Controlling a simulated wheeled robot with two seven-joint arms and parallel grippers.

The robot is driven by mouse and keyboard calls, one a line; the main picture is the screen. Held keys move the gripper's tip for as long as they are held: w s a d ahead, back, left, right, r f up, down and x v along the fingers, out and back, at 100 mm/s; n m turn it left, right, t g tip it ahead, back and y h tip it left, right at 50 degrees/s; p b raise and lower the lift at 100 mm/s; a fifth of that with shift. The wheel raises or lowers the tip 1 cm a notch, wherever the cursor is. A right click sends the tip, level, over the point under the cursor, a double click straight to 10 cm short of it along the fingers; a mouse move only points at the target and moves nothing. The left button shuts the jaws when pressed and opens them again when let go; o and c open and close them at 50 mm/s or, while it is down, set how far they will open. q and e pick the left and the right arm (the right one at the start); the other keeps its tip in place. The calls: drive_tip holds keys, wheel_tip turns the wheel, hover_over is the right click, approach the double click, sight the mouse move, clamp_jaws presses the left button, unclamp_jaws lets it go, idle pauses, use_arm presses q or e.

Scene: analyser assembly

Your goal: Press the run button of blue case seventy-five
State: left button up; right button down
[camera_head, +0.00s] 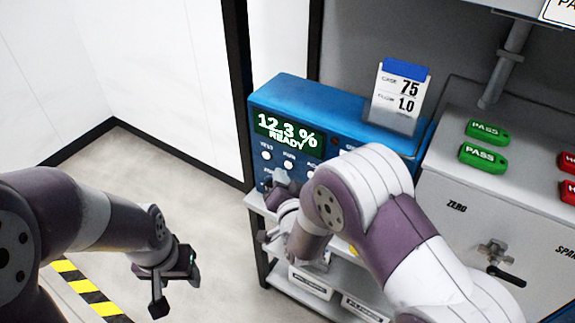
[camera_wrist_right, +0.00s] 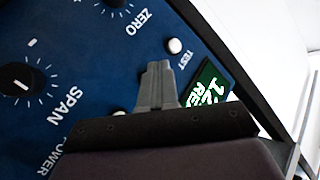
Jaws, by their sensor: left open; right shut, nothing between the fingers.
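The blue case (camera_head: 318,97) stands on a shelf, its green display reading 12.3 % READY. White buttons sit under the display, one labelled TEST (camera_head: 266,155). No run label is readable; my right arm hides much of the panel. My right gripper (camera_head: 280,180) is shut and empty at the lower left of the panel. In the right wrist view its fingertips (camera_wrist_right: 158,66) lie over the panel near the TEST button (camera_wrist_right: 174,46); contact cannot be told. My left gripper (camera_head: 176,287) is open and empty above the floor.
The right wrist view shows the ZERO knob (camera_wrist_right: 115,2) and SPAN knob (camera_wrist_right: 22,84). A grey cabinet (camera_head: 455,235) stands to the right with green PASS tags (camera_head: 487,132) and red tags on top. Open floor (camera_head: 190,190) lies left of the shelf.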

drive_tip(key=shift+w+d, duration=0.1)
drive_tip(key=shift+w, duration=0.05)
drive_tip(key=shift+w+d, duration=0.15)
drive_tip(key=shift+w, duration=0.1)
drive_tip(key=shift+w+d+b, duration=0.25)
drive_tip(key=shift+w+b, duration=0.05)
drive_tip(key=shift+b, duration=0.05)
idle(0.8)
idle(0.4)
drive_tip(key=shift+s+a, duration=0.5)
drive_tip(key=shift+s, duration=0.2)
drive_tip(key=shift+s+a, duration=0.75)
drive_tip(key=shift+s, duration=0.25)
drive_tip(key=shift+s+a, duration=0.7)
drive_tip(key=shift+s, duration=0.3)
